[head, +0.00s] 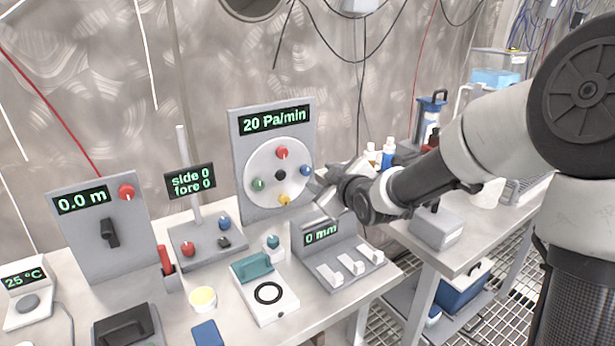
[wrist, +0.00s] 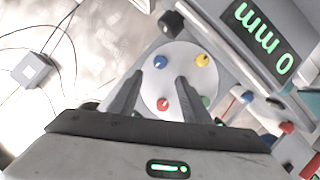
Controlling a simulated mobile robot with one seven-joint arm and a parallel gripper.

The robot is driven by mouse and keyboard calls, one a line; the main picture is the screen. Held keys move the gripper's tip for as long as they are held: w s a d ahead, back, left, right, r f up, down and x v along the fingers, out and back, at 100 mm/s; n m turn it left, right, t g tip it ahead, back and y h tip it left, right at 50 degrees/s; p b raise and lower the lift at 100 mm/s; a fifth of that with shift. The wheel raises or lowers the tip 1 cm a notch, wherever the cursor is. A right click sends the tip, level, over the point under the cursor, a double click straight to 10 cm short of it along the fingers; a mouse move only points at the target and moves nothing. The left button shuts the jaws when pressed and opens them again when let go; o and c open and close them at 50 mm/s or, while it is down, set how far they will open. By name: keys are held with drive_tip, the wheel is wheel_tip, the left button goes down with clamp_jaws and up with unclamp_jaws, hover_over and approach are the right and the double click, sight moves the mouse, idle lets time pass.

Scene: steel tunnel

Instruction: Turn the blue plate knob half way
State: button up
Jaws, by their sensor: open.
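The blue plate knob (head: 306,170) sits at the right side of a round pale plate (head: 264,165) on an upright grey panel reading 20 Pa/min. Red (head: 281,153), green (head: 258,184) and yellow (head: 285,200) knobs sit around the same plate, with a black knob (head: 280,175) at its middle. My gripper (head: 322,192) is just right of the plate. In the wrist view my gripper (wrist: 160,80) is open and empty. The blue knob (wrist: 160,62) shows between and just beyond the fingertips there. I cannot tell the exact gap to it.
A grey stand reading 0 mm (head: 321,232) with white levers stands below my gripper. A side/fore display post (head: 190,180) and a 0.0 m panel (head: 95,225) stand to the left. Bottles (head: 388,155) are behind my arm.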

sight(307, 170)
drive_tip(key=b+x, duration=0.2)
drive_tip(key=x, duration=0.9)
drive_tip(key=shift+w, duration=0.15)
drive_tip(key=c, duration=1)
drive_tip(key=shift+r, duration=0.1)
drive_tip(key=shift+c, duration=0.2)
